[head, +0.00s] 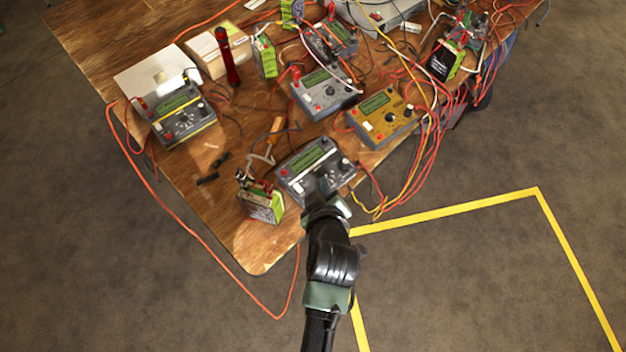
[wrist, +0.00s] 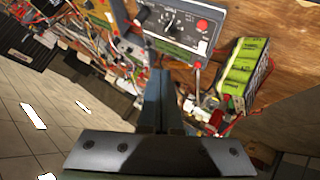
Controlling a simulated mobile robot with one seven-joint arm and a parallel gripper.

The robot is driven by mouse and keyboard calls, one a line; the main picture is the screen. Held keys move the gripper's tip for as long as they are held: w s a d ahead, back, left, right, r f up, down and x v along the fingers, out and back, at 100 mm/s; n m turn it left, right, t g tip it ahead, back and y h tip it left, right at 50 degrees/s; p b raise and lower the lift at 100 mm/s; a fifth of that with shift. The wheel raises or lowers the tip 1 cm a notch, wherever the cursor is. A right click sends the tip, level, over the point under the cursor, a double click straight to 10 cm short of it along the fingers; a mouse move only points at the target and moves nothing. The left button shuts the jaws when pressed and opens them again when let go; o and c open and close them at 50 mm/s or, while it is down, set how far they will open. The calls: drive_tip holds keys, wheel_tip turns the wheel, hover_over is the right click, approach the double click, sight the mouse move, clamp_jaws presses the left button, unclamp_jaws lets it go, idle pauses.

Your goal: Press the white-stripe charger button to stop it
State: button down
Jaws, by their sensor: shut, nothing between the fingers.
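The charger with a pale stripe along its screen (head: 306,160) sits at the table's near edge in the head view. It has a green screen, a dark knob and small buttons. In the wrist view the same charger (wrist: 182,20) is at the top, with a red button (wrist: 203,24) and a pale button on its right part. My gripper (head: 322,190) is over the charger's near side in the head view and hides part of its front. In the wrist view my gripper (wrist: 158,75) is shut and empty, its tips below the charger's panel. I cannot tell whether they touch it.
A green battery pack (head: 262,203) stands just left of the charger. A yellow charger (head: 381,117), a grey charger (head: 325,92) and a yellow-striped charger (head: 182,115) stand farther back. Loose cables run along the table's right edge. The floor at right is clear, with yellow tape (head: 450,212).

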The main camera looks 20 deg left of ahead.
drive_tip(key=f+b, duration=0.2)
drive_tip(key=f, duration=0.1)
drive_tip(key=a+f+b, duration=0.1)
drive_tip(key=f+b, duration=0.1)
drive_tip(key=b, duration=0.1)
drive_tip(key=f+b, duration=0.2)
drive_tip(key=f, duration=0.1)
drive_tip(key=shift+w+a+f, duration=0.25)
drive_tip(key=shift+w+f, duration=0.05)
drive_tip(key=shift+w, duration=0.05)
drive_tip(key=shift+b, duration=0.3)
idle(1.4)
drive_tip(key=shift+f, duration=0.4)
drive_tip(key=shift+a+f+b, duration=0.1)
drive_tip(key=shift+f+b, duration=0.3)
drive_tip(key=shift+b, duration=0.15)
idle(0.6)
drive_tip(key=shift+r, duration=0.15)
drive_tip(key=shift+r+p, duration=0.65)
drive_tip(key=shift+p, duration=0.05)
